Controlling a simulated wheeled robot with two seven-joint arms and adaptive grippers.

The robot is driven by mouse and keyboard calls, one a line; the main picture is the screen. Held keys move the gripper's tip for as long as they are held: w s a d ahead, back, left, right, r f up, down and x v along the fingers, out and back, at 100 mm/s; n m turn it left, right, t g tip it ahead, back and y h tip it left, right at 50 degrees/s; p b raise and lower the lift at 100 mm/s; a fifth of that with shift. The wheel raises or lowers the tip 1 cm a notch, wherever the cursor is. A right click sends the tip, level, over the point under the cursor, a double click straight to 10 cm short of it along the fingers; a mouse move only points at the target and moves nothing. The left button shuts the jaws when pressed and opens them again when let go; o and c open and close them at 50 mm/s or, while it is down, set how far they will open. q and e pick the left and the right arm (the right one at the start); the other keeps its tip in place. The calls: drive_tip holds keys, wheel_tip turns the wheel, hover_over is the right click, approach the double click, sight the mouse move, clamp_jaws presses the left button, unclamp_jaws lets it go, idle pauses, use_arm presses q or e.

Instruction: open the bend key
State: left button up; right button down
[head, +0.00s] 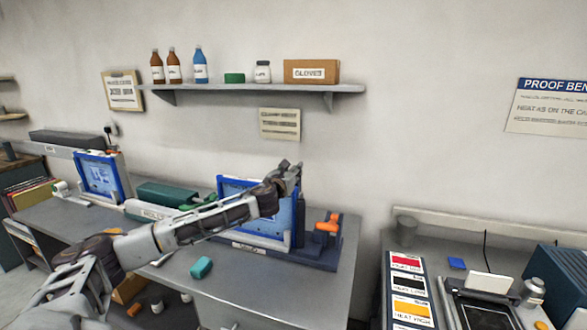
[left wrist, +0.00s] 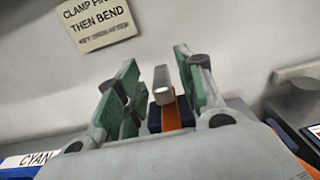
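What looks like the bend key is an orange handle (head: 327,224) on a dark block at the right end of the blue-framed unit (head: 228,184) on the bench. My left gripper (head: 291,170) is above and left of it in the head view, with the arm crossing in front of the unit. In the left wrist view my left gripper (left wrist: 157,70) has its green-padded fingers apart. A pale grey bar with an orange strip (left wrist: 171,116) below it shows between them, with gaps to both pads. I cannot tell how deep it lies between the fingers. My right gripper is out of view.
A second blue-framed unit (head: 101,178) stands at the bench's left. A teal block (head: 201,267) lies near the bench front. A shelf (head: 255,88) with bottles and a box hangs above. A bench with colour cards (head: 407,283) is at right.

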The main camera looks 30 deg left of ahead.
use_arm(q)
drive_tip(key=shift+x, duration=0.95)
clamp_jaws()
